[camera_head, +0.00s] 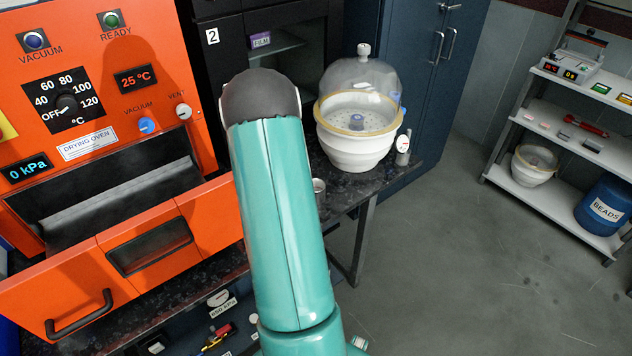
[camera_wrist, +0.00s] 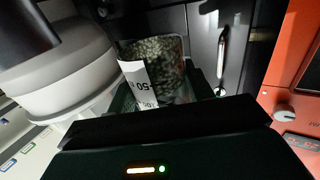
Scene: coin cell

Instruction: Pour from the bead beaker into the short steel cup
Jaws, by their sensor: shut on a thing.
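The bead beaker (camera_wrist: 158,55) is a clear vessel full of small grey-brown beads, with a white label that reads upside down in the wrist view. My gripper (camera_wrist: 165,94) is shut on it, with a dark finger on either side. The wrist housing covers the lower part of the view. In the head view my arm hides the gripper and the beaker. A small steel cup (camera_head: 319,189), apparently the short steel cup, stands on the dark counter just right of my arm, which hides part of it. I cannot make out its inside.
A white desiccator (camera_head: 357,151) with a clear dome stands on the counter (camera_head: 402,180) at the right. The orange drying oven (camera_head: 150,85) is at the left, its front drawer open. A shelf rack (camera_head: 553,189) stands far right. Open floor lies between.

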